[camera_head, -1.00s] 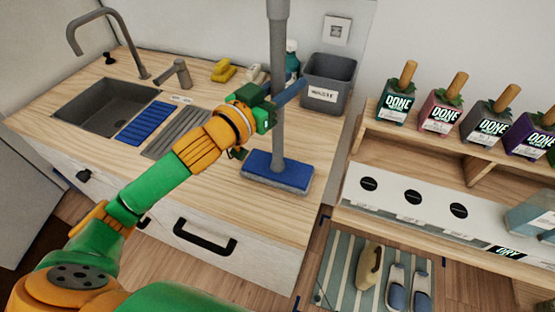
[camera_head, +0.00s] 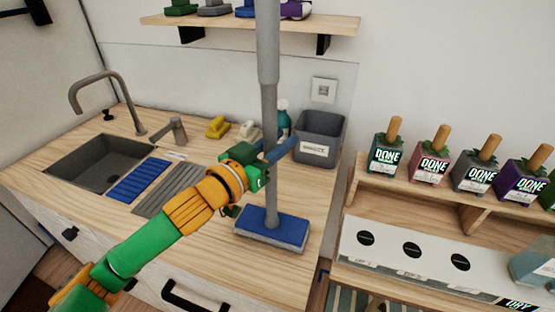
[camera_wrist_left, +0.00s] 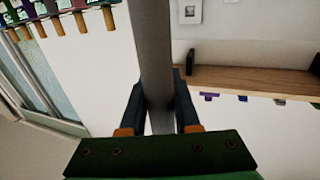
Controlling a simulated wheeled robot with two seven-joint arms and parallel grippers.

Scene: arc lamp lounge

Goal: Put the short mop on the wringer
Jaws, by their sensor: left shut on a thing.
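The mop has a grey pole (camera_head: 268,95) and a flat head with a blue top (camera_head: 270,226) and a grey pad. My left gripper (camera_head: 270,158) is shut on the pole, above the head. The pole stands upright; whether the pad touches the wooden counter or hovers just above it I cannot tell. In the left wrist view the pole (camera_wrist_left: 152,50) runs between the two dark fingers (camera_wrist_left: 160,98). A grey bin (camera_head: 320,125) with a small-print label stands behind, to the right; I cannot tell whether it is the wringer. My right gripper is out of view.
The counter (camera_head: 205,245) holds a sink (camera_head: 97,165), a tap (camera_head: 135,110), a blue ribbed mat (camera_head: 138,180) and a grey ribbed mat (camera_head: 172,187). Yellow (camera_head: 217,127) and green-blue items (camera_head: 283,120) stand at the back. Several "DONE" pots line the right shelf (camera_head: 400,180).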

